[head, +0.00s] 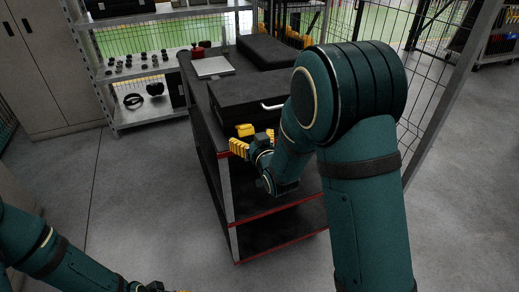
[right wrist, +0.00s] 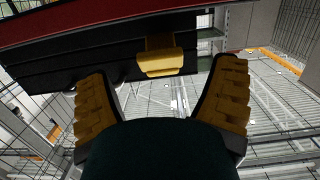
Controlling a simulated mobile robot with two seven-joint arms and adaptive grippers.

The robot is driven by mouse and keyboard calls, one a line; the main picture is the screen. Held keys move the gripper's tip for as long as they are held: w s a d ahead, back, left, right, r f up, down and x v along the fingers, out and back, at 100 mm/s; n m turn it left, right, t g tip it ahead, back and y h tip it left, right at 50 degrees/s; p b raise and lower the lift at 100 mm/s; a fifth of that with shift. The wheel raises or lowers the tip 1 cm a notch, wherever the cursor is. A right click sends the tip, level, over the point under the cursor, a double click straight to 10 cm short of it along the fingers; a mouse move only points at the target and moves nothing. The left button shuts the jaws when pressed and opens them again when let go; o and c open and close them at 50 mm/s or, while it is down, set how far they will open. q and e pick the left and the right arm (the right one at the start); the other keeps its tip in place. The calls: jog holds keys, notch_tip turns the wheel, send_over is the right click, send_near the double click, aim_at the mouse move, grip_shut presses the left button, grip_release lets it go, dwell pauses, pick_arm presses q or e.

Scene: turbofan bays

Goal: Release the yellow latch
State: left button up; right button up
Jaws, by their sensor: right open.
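The yellow latch (head: 245,130) is on the front of a black case (head: 262,92) on top of the cart. It also shows in the right wrist view (right wrist: 160,62), hanging on the dark case face, ahead of and between my finger pads. My right gripper (head: 254,143) is open, its yellow ridged fingers spread to either side of the latch and apart from it. Nothing is held between them. My left gripper (head: 152,287) barely shows at the bottom edge of the head view; its fingers are mostly cut off.
The dark cart (head: 228,205) has red-edged shelves. The case has a silver handle (head: 272,106). A silver flat box (head: 213,67) and a red item (head: 198,51) lie behind. A shelf rack (head: 140,70) stands at the back left, mesh fencing at the right. Floor left of the cart is clear.

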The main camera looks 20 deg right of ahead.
jog(key=s+r, duration=0.1)
jog(key=s, duration=0.8)
jog(key=shift+s+d, duration=0.15)
jog(key=shift+s, duration=0.05)
jog(key=s+a+f+g, duration=0.2)
jog(key=s+f+g, duration=0.15)
jog(key=f, duration=0.55)
jog(key=s+a+f+g, duration=0.15)
jog(key=f+g, duration=0.25)
jog(key=f, duration=0.5)
jog(key=s+a+f+m+g+y, duration=0.2)
jog(key=s+a+f+g, duration=0.5)
jog(key=s+f, duration=0.4)
jog(key=shift+s+f+y, duration=0.2)
jog(key=shift+s+y, duration=0.4)
jog(key=shift+s, duration=0.25)
